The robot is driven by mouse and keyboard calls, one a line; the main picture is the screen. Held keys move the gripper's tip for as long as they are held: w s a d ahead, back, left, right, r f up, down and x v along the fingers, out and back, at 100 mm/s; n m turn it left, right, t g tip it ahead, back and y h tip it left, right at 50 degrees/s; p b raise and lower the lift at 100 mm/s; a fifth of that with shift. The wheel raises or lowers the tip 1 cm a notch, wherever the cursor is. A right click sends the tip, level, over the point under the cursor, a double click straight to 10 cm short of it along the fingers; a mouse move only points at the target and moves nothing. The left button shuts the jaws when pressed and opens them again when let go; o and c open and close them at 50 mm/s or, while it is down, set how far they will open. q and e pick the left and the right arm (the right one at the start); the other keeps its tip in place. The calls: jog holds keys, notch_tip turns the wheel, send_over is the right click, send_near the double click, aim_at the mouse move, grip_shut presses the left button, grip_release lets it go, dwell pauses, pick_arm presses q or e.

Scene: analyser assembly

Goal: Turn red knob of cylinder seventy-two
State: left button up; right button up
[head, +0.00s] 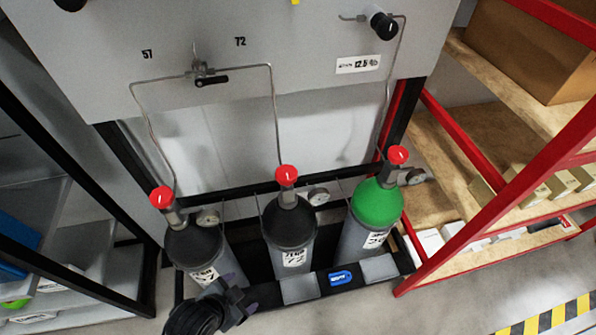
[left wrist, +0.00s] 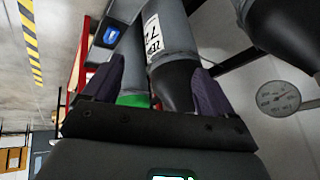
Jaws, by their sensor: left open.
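The middle cylinder (head: 291,227) is dark-topped with a grey body and a white label that appears to read 72. Its red knob (head: 286,174) sits on top at the valve, under the panel number 72 (head: 240,41). In the left wrist view the labelled middle cylinder (left wrist: 172,50) appears upside down between the finger directions; its red knob is not visible there. My left gripper (head: 240,289) is open and empty, low in front of the left and middle cylinders, well below the red knobs. It also shows in the left wrist view (left wrist: 154,92). My right gripper is not in view.
The left cylinder (head: 194,248) and green-topped right cylinder (head: 377,197) flank the middle one, each with a red knob. Gauges and thin pipes stand near the valves. A red-framed shelf (head: 480,222) is at right, a dark rack (head: 78,188) at left.

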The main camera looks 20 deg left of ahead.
pick_arm(q)
jog(key=w+d+f+m+t+h+p, duration=0.25)
jog(key=w+d+m+t, duration=0.5)
jog(key=d+m, duration=0.55)
jog(key=m+g+h+p, duration=0.2)
jog(key=m+h+p, duration=1)
jog(key=m, duration=1.4)
send_near(293, 173)
jog(key=shift+w+d+y+p, duration=0.8)
jog(key=shift+w+d+y, duration=0.1)
jog(key=shift+d+y, duration=0.05)
jog(key=x, duration=0.6)
jog(key=shift+w+r, duration=0.1)
jog(key=shift+r, duration=0.05)
jog(key=shift+w+d, duration=0.45)
jog(key=shift+d, duration=0.05)
